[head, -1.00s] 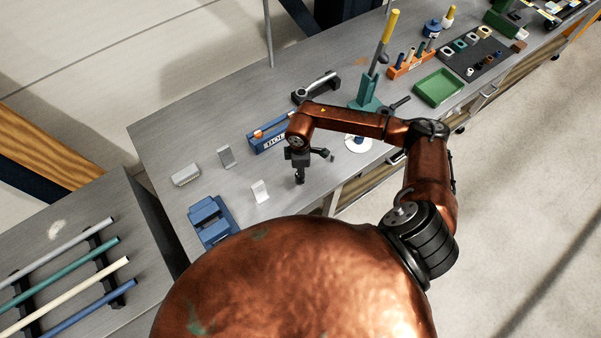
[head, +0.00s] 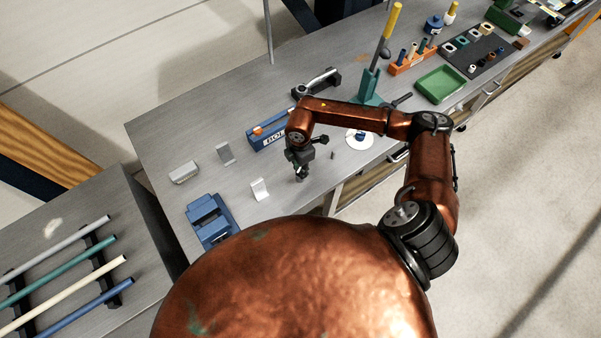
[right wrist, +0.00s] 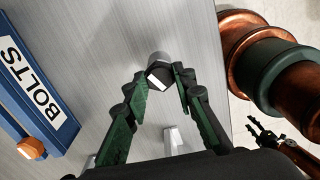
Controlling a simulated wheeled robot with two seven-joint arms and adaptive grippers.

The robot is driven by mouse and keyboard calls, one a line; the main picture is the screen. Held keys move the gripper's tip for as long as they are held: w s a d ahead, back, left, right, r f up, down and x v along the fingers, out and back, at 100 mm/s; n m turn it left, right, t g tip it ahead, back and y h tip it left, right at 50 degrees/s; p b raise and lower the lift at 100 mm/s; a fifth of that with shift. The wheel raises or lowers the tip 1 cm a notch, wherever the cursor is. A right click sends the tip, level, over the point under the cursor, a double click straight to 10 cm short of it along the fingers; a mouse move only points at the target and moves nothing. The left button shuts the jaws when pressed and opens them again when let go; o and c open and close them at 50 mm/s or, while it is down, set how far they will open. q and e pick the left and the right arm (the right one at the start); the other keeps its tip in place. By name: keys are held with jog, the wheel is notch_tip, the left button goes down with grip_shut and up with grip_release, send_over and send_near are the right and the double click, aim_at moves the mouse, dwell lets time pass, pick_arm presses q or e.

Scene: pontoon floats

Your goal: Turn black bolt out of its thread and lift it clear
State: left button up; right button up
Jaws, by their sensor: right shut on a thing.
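My right gripper (head: 302,177) points down over the grey bench. In the right wrist view its two green-and-black fingers (right wrist: 160,80) are shut on the black bolt (right wrist: 157,75), a dark head with a pale mark. A grey round piece (right wrist: 160,58) shows just behind the head. How far the bolt sits in its thread is hidden. In the head view the gripper covers the bolt. A dark gripper (right wrist: 262,132), likely my left one, shows small at the right of the wrist view; its jaw state is unclear.
A blue box marked BOLTS (head: 266,137) stands just left of my right gripper. A clear upright plate (head: 259,189) and a blue block (head: 210,218) are nearer. A white round dish (head: 359,139) and a green tray (head: 440,85) lie to the right.

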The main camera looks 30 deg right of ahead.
jog(key=n+b, duration=0.2)
jog(key=n, duration=0.2)
jog(key=shift+w+f+n, duration=0.1)
jog(key=shift+f+n, duration=0.05)
jog(key=shift+n, duration=0.15)
jog(key=shift+n+b, duration=0.3)
jog(key=shift+n, duration=0.6)
jog(key=shift+r, duration=0.2)
